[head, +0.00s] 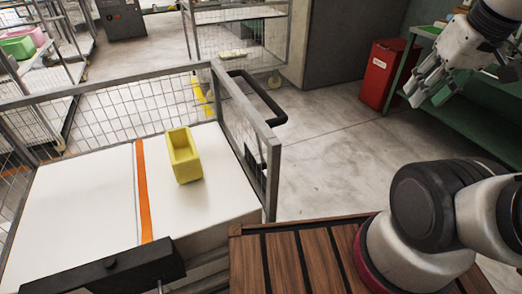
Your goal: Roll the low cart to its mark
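A mesh-sided cart (240,108) stands close in front of me, with a black push handle (275,106) on its right side. I cannot tell for sure that it is the low cart. It holds a white load (85,200) with an orange band, and a yellow open bin (184,155) sits on top. My gripper (428,98) is at the upper right, well apart from the handle and empty. Its fingers look spread. No floor mark for the cart can be made out. The cart's wheels are hidden.
A wire cage trolley (238,40) stands behind, and more racks (45,55) are at the left. A red bin (384,75) and a green bench (470,115) stand at the right. The concrete floor (335,150) between is clear. A slatted wooden surface (290,262) is below my arm.

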